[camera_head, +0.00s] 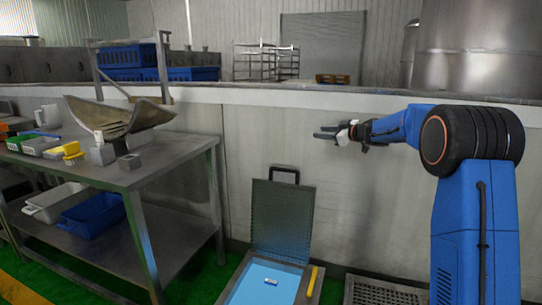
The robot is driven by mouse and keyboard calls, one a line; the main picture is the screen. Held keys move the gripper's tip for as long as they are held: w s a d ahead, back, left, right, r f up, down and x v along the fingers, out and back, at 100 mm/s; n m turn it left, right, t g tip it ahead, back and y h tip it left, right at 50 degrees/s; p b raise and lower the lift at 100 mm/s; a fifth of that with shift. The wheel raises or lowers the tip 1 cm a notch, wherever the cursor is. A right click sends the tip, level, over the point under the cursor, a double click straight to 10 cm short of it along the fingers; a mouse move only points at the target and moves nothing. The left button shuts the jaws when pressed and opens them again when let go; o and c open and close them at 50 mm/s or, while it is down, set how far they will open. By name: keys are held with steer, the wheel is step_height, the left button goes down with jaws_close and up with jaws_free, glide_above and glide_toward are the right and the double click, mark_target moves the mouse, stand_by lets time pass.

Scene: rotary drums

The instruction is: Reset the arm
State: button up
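My gripper (328,132) is at the end of my blue arm, right of the picture's middle. It points left in front of the pale wall panel, above the opened floor hatch. Two dark fingers show at its tip, seen nearly from the side and small. I cannot tell the gap between them well. I see no object at the fingertips. My arm reaches out leftwards from the blue column at the right.
A metal table (158,164) at the left holds a curved metal trough (120,118) and several small bins. Its lower shelf carries a white bin (55,203) and a blue bin (92,214). A grated lid (283,215) stands raised behind a light-blue opening (250,290). A floor grate (380,294) lies right.

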steer(key=s+d+r+m+t+h, duration=0.3)
steer(key=s+r, duration=0.2)
steer(key=r, duration=0.2)
steer(key=s+d+m+g+h, duration=0.1)
steer(key=s+d+m+h, duration=0.25)
steer(key=s, duration=0.75)
steer(key=s+d+m+h, duration=0.3)
steer(key=s+d+h, duration=0.2)
steer(key=s, duration=0.6)
steer(key=s+a+f+g, duration=0.2)
steer(key=s+f, duration=0.6)
steer(key=s, duration=0.6)
steer(key=s+a+f+m+g+y, duration=0.1)
steer(key=s+f+g, duration=0.3)
steer(key=s+f, duration=0.4)
steer(key=s+a+f+m+g, duration=0.1)
steer(key=s+a+f+g, duration=0.2)
steer(key=s+f, duration=0.6)
steer(key=s, duration=1.3)
steer(key=shift+d+r+m+y, duration=0.1)
steer(key=shift+m+y, duration=0.15)
steer(key=shift+c, duration=0.6)
